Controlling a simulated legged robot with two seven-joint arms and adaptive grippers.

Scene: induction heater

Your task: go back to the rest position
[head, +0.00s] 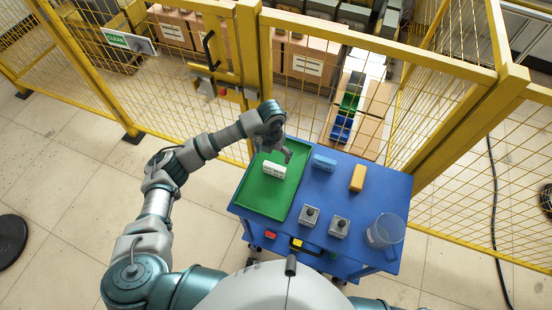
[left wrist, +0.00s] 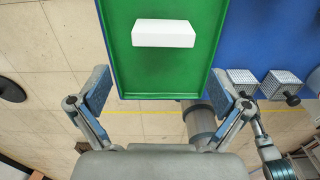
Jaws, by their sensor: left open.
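My left gripper (head: 283,153) is above the back part of the green tray (head: 257,200) in the head view. In the left wrist view its two fingers (left wrist: 168,98) are spread wide with nothing between them. A white block (head: 274,170) lies in the tray just below and beside the gripper. It also shows in the left wrist view (left wrist: 163,33), ahead of the fingers and apart from them. My right gripper is not in either view.
The tray lies on a blue table (head: 310,185). On it are a blue block (head: 324,162), a yellow block (head: 357,178), two metal boxes with black knobs (head: 339,227) and a clear jug (head: 385,231). A yellow mesh fence (head: 380,42) stands behind the table.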

